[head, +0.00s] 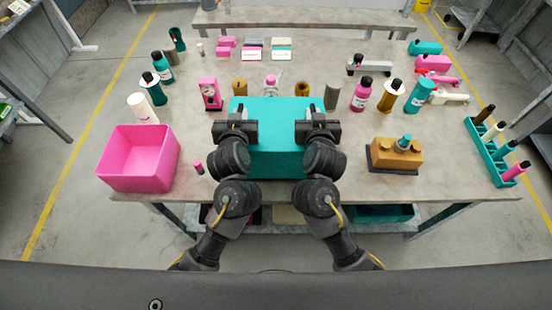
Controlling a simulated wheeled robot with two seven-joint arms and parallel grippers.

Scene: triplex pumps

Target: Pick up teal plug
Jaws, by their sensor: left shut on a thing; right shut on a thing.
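A small teal piece (404,141), which looks like the teal plug, sits upright on top of the ochre pump block (382,157) at the right of the table. A large teal box (268,106) stands at the table's front middle. My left gripper (236,110) is shut at the box's left side, and my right gripper (316,110) is shut at its right side. Both appear to hold the box; the fingertips are small and partly hidden by the wrists. Neither gripper is at the teal piece, which is well to the right of my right gripper.
A pink bin (138,160) stands at the left, with a small pink plug (198,167) beside it. A teal rack (488,152) is at the far right. Bottles and tools line the back. Some front table surface is bare between box and pump block.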

